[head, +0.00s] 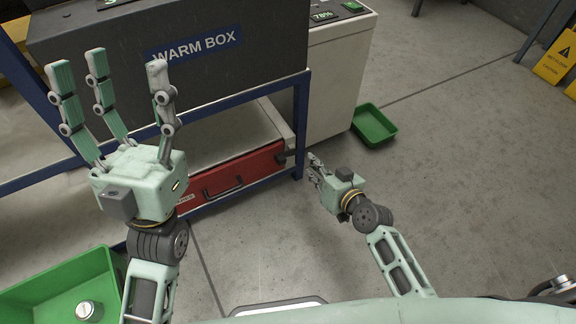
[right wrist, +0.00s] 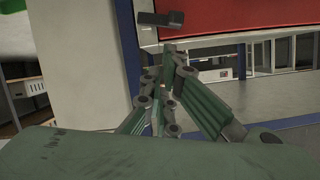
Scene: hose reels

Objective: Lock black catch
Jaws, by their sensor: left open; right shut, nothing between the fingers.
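A black catch (head: 283,157) sits at the right end of a red drawer front (head: 245,173), beside the blue frame post. In the right wrist view the black catch (right wrist: 160,19) lies just beyond my fingertips, left of the red panel (right wrist: 255,18). Whether it is locked I cannot tell. My right gripper (head: 314,163) is shut and empty, right of the catch and the post in the head view. Its fingers (right wrist: 168,52) point at the catch, with no clear contact. My left gripper (head: 108,72) is open and empty, raised in front of the dark WARM BOX.
The WARM BOX (head: 240,60) stands on a blue frame (head: 301,120). A white cabinet (head: 338,80) stands to its right. A small green tray (head: 373,125) is on the floor, and a larger green bin (head: 50,290) holds a can (head: 88,311).

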